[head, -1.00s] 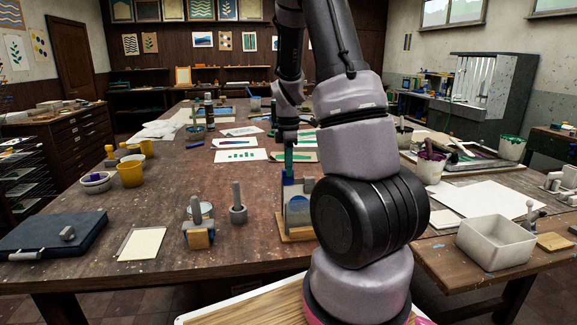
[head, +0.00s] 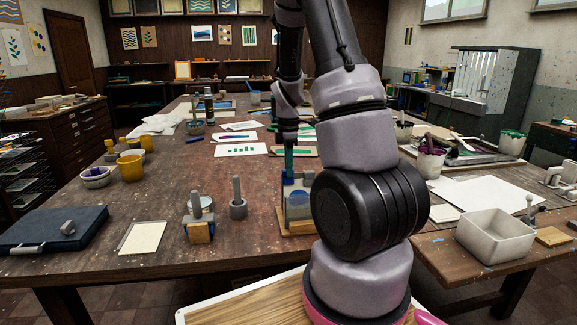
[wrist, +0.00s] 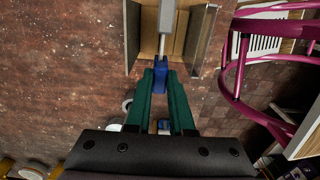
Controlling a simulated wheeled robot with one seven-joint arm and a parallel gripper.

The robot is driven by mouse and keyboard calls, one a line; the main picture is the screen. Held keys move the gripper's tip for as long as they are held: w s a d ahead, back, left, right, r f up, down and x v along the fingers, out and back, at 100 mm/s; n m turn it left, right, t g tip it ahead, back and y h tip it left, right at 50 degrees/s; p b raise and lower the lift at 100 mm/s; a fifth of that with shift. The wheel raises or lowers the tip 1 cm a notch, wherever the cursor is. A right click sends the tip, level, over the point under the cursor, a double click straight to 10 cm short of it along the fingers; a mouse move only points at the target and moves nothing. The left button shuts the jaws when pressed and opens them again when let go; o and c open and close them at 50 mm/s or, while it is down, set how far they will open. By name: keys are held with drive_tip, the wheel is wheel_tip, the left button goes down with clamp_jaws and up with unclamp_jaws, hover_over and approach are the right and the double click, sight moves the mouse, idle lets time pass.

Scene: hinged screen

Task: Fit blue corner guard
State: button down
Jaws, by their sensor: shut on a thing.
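My gripper (head: 288,163) has green fingers, which also show in the wrist view (wrist: 161,86). They are shut on a small blue corner guard (wrist: 161,75). In the head view the guard (head: 287,180) is at the top of the small screen (head: 298,207), which stands on a wooden base. In the wrist view the screen's side panel (wrist: 203,42) is to the right, and a grey post (wrist: 166,17) lies just beyond the guard. I cannot tell whether the guard touches the screen. My arm covers part of the screen's right side.
A grey post in a round base (head: 238,200) and a blue-and-wood block with a grey handle (head: 198,225) stand left of the screen. A blue case (head: 50,230) lies at far left. A white bin (head: 495,237) sits at right. Bare table lies between the card (head: 142,237) and block.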

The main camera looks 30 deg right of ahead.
drive_tip(key=shift+f, duration=0.65)
idle(0.3)
drive_tip(key=c, duration=0.7)
unclamp_jaws()
drive_tip(key=shift+r, duration=0.1)
drive_tip(key=shift+r, duration=3.45)
